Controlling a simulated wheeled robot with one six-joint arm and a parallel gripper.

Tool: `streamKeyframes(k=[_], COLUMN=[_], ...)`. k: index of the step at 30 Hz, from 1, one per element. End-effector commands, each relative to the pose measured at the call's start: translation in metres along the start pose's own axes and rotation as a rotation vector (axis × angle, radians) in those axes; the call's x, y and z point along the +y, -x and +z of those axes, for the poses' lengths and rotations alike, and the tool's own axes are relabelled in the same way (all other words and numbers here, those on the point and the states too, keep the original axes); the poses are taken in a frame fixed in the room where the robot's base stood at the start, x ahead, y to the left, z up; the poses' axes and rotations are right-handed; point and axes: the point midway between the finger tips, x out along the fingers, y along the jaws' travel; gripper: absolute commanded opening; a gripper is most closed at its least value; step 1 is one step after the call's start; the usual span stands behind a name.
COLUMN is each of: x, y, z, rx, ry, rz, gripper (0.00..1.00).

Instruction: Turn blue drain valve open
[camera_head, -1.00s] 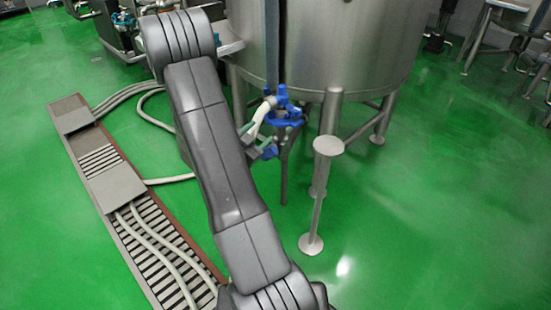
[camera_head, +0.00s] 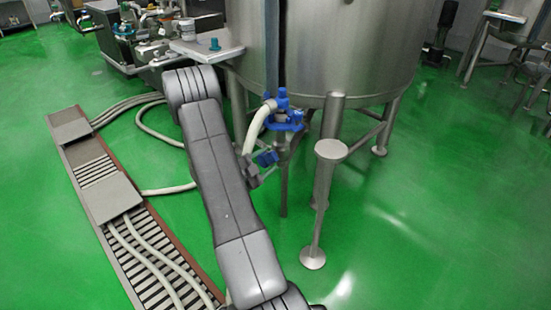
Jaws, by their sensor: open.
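The blue drain valve (camera_head: 284,119) sits under the steel tank, right of my arm. A pale hose bends down from its left side. My gripper (camera_head: 262,170) shows only in part, small and grey, at the right edge of my arm and below the valve. It is open and appears empty, apart from the main valve body. A small dark blue part (camera_head: 267,158) shows beside the gripper; I cannot tell what it belongs to. My arm hides the rest.
The large steel tank (camera_head: 350,50) stands on several legs behind the valve. A slatted floor channel (camera_head: 165,265) with hoses lies left.

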Motion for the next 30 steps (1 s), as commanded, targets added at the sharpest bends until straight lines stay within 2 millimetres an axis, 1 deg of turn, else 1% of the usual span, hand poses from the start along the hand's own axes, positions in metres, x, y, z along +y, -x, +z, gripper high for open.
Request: streamKeyframes(k=[1, 3, 6, 9, 13, 20, 23, 24, 28, 29, 30], x=[0.002, 0.002, 0.001, 0.000, 0.000, -0.001, -0.001, -0.001, 0.000, 0.000, 0.000], y=[-0.011, -0.022, -0.035, -0.044, -0.048, -0.048, -0.048, -0.048, -0.048, -0.048, -0.048], z=[0.001, 0.001, 0.001, 0.000, 0.000, 0.000, 0.000, 0.000, 0.000, 0.000, 0.000], rx=[0.004, 0.003, 0.002, 0.001, 0.000, -0.001, -0.001, -0.001, -0.001, -0.001, -0.001], ry=[-0.002, -0.002, -0.002, 0.000, 0.000, 0.000, 0.000, 0.000, 0.000, 0.000, 0.000], rz=[0.003, 0.001, 0.001, 0.000, 0.000, -0.001, 0.000, 0.000, 0.000, 0.000, 0.000], gripper=[0.56, 0.56, 0.56, 0.56, 0.56, 0.56, 0.39, 0.31, 0.05, 0.00, 0.00])
